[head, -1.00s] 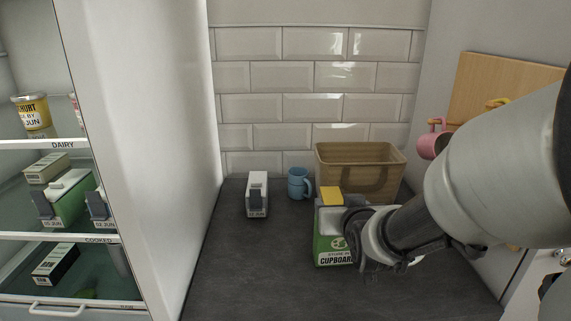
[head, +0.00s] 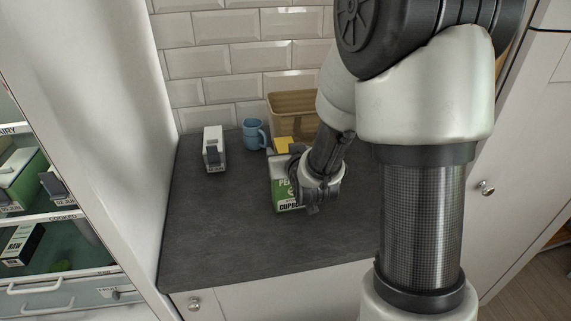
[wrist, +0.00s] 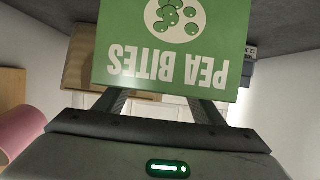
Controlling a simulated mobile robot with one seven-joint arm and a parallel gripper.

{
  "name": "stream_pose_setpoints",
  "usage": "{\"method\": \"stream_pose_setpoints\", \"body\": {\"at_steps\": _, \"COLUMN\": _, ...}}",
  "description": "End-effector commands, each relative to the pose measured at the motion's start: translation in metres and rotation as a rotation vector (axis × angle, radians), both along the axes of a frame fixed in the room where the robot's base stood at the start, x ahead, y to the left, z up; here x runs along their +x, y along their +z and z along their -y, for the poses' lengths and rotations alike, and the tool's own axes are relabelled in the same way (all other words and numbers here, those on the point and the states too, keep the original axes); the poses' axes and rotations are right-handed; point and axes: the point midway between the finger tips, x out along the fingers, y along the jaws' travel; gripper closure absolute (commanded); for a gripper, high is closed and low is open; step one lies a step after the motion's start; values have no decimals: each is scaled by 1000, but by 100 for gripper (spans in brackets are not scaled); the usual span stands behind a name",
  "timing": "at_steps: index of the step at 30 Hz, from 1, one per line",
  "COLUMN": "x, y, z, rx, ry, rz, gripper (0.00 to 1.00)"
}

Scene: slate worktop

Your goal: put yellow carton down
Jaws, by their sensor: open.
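A yellow block-like thing (head: 284,145), perhaps the yellow carton, shows at the top back of a green and white carton. I cannot tell whether it rests on that carton or stands behind it. The green carton (head: 284,196), marked PEA BITES in the wrist view (wrist: 170,45), is upright on the worktop (head: 225,235). My gripper (head: 303,184) is open at the green carton's right side and hides part of it. In the wrist view the carton covers my fingertips, so contact is unclear. No yellow shows in the wrist view.
A wicker basket (head: 291,104) stands at the back by the tiled wall. A blue mug (head: 254,135) and a small white carton with a dark clip (head: 215,150) stand to its left. The front and left of the worktop are clear. An open fridge (head: 40,215) is at far left.

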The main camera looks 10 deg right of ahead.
Motion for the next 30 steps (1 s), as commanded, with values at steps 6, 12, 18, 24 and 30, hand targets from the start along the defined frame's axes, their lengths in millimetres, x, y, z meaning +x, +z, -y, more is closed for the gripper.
{"method": "stream_pose_setpoints", "body": {"at_steps": 6, "x": 1, "y": 0, "z": 0, "rx": 0, "ry": 0, "rz": 0, "gripper": 38}}
{"method": "stream_pose_setpoints", "body": {"at_steps": 12, "x": 1, "y": 0, "z": 0, "rx": 0, "ry": 0, "rz": 0, "gripper": 71}}
{"method": "stream_pose_setpoints", "body": {"at_steps": 18, "x": 1, "y": 0, "z": 0, "rx": 0, "ry": 0, "rz": 0, "gripper": 100}}
{"method": "stream_pose_setpoints", "body": {"at_steps": 24, "x": 1, "y": 2, "z": 0, "rx": 0, "ry": 0, "rz": 3, "gripper": 100}}
{"method": "stream_pose_setpoints", "body": {"at_steps": 30, "x": 1, "y": 10, "z": 0, "rx": -1, "ry": 0, "rz": 5, "gripper": 100}}
